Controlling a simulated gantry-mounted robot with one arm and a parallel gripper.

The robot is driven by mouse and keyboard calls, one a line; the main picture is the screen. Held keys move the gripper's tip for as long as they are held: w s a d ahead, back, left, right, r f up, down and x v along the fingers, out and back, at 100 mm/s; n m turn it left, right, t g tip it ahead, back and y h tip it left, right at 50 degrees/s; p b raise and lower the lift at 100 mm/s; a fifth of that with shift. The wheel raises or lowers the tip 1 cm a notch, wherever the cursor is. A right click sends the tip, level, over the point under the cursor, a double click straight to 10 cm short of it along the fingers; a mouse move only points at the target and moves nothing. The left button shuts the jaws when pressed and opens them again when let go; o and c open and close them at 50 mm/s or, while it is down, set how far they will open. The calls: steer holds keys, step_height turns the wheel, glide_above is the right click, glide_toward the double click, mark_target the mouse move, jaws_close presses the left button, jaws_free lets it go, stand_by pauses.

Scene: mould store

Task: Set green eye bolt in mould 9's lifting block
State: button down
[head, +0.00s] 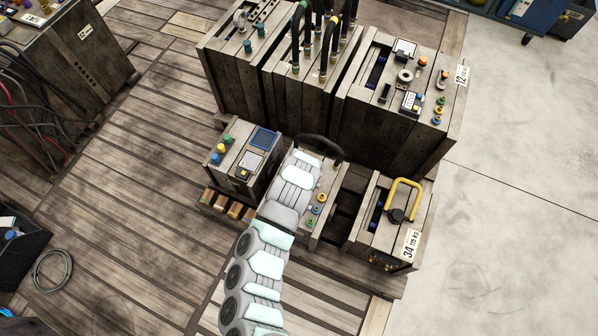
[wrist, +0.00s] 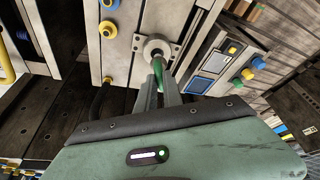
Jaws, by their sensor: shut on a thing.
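My gripper (wrist: 158,82) is shut on the green eye bolt (wrist: 157,70) in the wrist view. Only a narrow green part of the bolt shows between the fingers; its ring is hidden. The bolt's far end meets the round collar of the lifting block (wrist: 155,46), a light metal plate with screws on the mould's face. I cannot tell how deep the bolt sits. The mould (wrist: 118,60) under my gripper also shows in the head view (head: 327,190), mostly covered by my arm. Its number is not readable.
A small mould with a screen and coloured caps (head: 245,160) stands left. A mould marked 34 with a yellow handle (head: 404,192) stands right. Taller moulds with black hoses (head: 300,75) stand behind. A black hose (head: 320,146) arches near my arm. Grey floor at right is clear.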

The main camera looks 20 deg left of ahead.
steer(key=shift+f, duration=0.15)
steer(key=shift+f, duration=0.4)
steer(key=shift+f, duration=0.4)
stand_by(0.9)
steer(key=c, duration=1.4)
jaws_free()
steer(key=p+v, duration=0.3)
steer(key=v, duration=0.7)
steer(key=shift+r, duration=0.35)
